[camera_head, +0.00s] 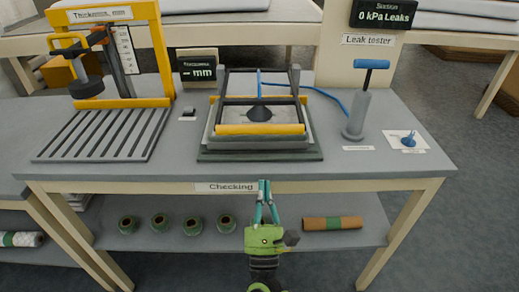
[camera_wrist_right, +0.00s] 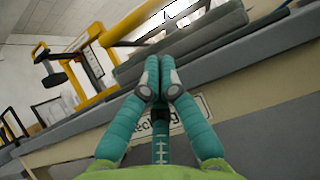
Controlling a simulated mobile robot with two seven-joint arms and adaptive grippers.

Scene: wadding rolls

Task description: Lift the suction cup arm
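The leak tester stand (camera_head: 260,155) sits mid-table. A dark cone-shaped suction cup (camera_head: 260,112) with a blue stem rests low over the pale pad inside it, within a black frame (camera_head: 262,71) and behind a yellow front bar (camera_head: 260,129). A blue hose (camera_head: 325,92) runs right from it. My green right gripper (camera_head: 264,186) is in front of the table's front edge, below and apart from the stand. In the right wrist view its teal fingers (camera_wrist_right: 158,78) meet at the tips with nothing between them. My left gripper is not in view.
A yellow thickness gauge (camera_head: 163,50) and slatted grey plate (camera_head: 100,135) stand left. A grey hand pump (camera_head: 357,112) with blue handle and a small blue cup (camera_head: 408,139) stand right.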

